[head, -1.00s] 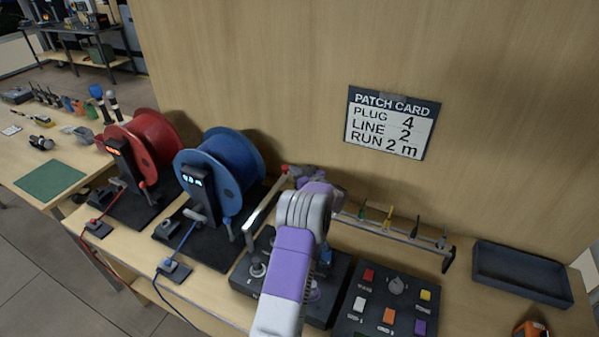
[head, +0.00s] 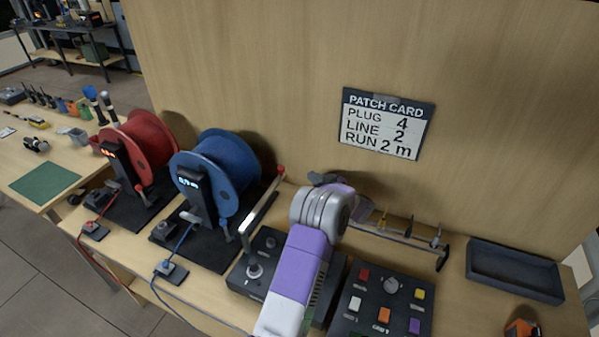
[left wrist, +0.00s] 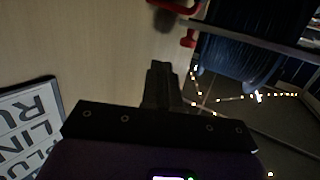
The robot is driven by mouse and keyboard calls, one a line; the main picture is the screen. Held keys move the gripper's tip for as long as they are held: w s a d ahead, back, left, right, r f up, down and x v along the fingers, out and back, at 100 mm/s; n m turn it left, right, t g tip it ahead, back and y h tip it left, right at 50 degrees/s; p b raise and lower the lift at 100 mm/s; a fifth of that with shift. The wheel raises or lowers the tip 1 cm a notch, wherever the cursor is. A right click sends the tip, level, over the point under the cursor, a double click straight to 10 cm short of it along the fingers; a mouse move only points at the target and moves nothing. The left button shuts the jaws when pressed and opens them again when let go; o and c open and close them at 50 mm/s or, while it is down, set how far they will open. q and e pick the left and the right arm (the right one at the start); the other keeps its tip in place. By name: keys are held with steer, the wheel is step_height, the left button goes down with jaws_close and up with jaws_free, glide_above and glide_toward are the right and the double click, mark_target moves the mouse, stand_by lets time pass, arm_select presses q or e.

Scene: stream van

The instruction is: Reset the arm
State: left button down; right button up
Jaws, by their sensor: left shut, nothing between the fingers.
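My left arm (head: 304,265), purple and white, reaches up over a dark control box (head: 258,262) on the bench. My left gripper (head: 322,180) is mostly hidden behind its wrist in the head view, close to the wooden back panel. In the left wrist view its dark fingers (left wrist: 162,82) are together with nothing between them. They point along the panel, apart from the red-tipped lever (left wrist: 190,38) and the dark blue reel beyond. My right gripper is in neither view.
A blue reel (head: 228,165) and a red reel (head: 150,140) stand left of the arm. A rack (head: 400,240) with plugs, a button panel (head: 385,305) and an empty dark tray (head: 515,270) lie to the right. The patch card (head: 387,125) hangs on the panel.

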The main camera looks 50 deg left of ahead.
arm_select(q)
steer(key=shift+w+d+r, duration=0.1)
steer(key=shift+w+d, duration=0.15)
steer(key=shift+d, duration=0.5)
steer(key=shift+w+d+r, duration=0.15)
steer(key=shift+w+d, duration=0.05)
steer(key=shift+d, duration=0.5)
steer(key=shift+w+d+r, duration=0.1)
steer(key=shift+w+d, duration=0.15)
steer(key=shift+d, duration=0.5)
